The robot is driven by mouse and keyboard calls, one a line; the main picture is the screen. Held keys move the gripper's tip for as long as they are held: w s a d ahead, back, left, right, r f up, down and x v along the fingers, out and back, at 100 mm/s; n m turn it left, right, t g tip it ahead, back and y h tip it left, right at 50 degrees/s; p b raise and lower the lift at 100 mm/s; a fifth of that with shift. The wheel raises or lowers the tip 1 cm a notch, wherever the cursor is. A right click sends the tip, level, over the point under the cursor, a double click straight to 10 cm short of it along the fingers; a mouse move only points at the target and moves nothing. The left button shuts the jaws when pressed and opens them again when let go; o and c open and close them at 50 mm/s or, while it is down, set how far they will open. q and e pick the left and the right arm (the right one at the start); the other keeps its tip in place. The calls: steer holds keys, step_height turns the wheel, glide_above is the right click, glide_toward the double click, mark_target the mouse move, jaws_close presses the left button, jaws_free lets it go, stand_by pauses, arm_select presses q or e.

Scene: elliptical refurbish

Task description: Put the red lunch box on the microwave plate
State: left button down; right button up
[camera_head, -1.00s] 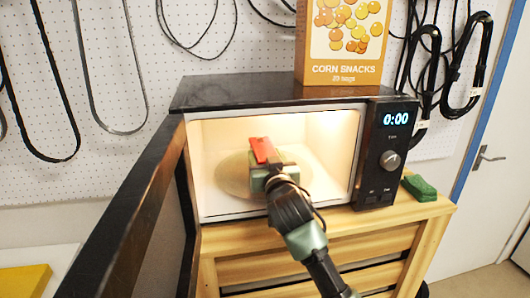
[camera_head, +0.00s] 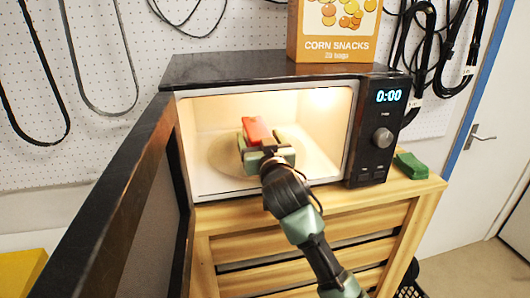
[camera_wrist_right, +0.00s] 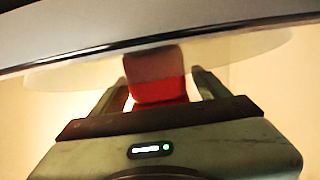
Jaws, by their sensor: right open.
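The red lunch box (camera_head: 257,130) is inside the lit, open microwave (camera_head: 315,170), over the round microwave plate (camera_head: 225,155). It seems to rest on the plate, but my gripper hides its underside. My right gripper (camera_head: 266,148) reaches in through the front opening and is open, with its fingers on either side of the box. The right wrist view shows the lunch box (camera_wrist_right: 158,88) between the spread fingers, with gaps on both sides. The plate's pale edge (camera_wrist_right: 60,75) shows there too. My left gripper is not in view.
The dark microwave door (camera_head: 120,190) stands open on the left. A corn snacks box (camera_head: 335,35) stands on top of the microwave. A green sponge-like block (camera_head: 411,166) lies on the wooden stand (camera_head: 330,205) to the right. Cables hang on the pegboard behind.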

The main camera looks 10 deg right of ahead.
steer(key=s+b, duration=0.2)
steer(key=s, duration=0.8)
steer(key=shift+s, duration=0.1)
